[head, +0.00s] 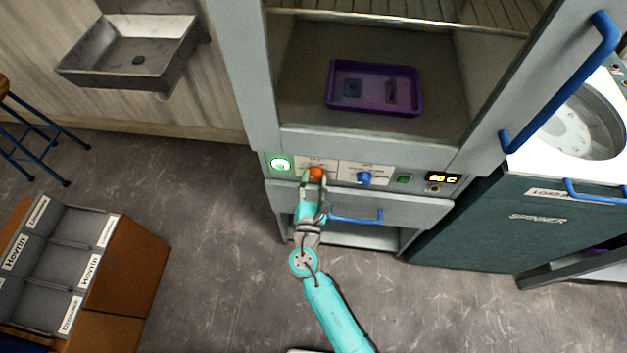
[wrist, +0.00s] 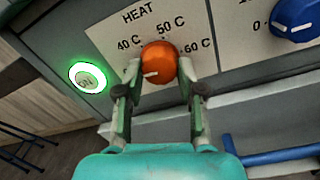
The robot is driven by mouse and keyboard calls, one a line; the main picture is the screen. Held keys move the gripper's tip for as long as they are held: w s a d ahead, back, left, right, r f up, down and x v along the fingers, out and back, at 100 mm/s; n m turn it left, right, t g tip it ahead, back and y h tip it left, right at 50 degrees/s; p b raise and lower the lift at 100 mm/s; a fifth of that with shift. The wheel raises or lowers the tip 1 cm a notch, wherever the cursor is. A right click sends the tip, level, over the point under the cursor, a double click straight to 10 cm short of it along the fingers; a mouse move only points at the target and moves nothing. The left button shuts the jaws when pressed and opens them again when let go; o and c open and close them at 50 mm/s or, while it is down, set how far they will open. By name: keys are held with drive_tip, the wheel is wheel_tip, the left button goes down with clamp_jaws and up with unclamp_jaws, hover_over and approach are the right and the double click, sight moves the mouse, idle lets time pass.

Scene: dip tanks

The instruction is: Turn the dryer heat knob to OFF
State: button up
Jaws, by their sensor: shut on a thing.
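The orange heat knob (head: 316,172) is on the dryer's control panel, below the open chamber. In the wrist view the knob (wrist: 158,62) sits under the word HEAT with 40 C, 50 C and 60 C around its top. Its white pointer mark is at the lower left, turned away from those three labels. Any OFF label is hidden, perhaps behind my left finger. My gripper (head: 315,177) is shut on the knob, with one finger on each side; its fingers also show in the wrist view (wrist: 159,75).
A green-lit ON button (wrist: 87,77) is left of the knob, and a blue knob (head: 364,178) is right of it. A drawer with a blue handle (head: 356,216) is just below. A purple tray (head: 415,108) sits in the chamber. The spinner (head: 470,215) stands at right.

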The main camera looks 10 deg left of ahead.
drive_tip(key=shift+n, duration=0.6)
drive_tip(key=o, duration=1.1)
drive_tip(key=shift+o, duration=0.2)
drive_tip(key=shift+s, duration=0.1)
drive_tip(key=s, duration=1.1)
drive_tip(key=shift+s+d, duration=0.2)
drive_tip(key=shift+s, duration=0.2)
drive_tip(key=shift+d+f, duration=0.1)
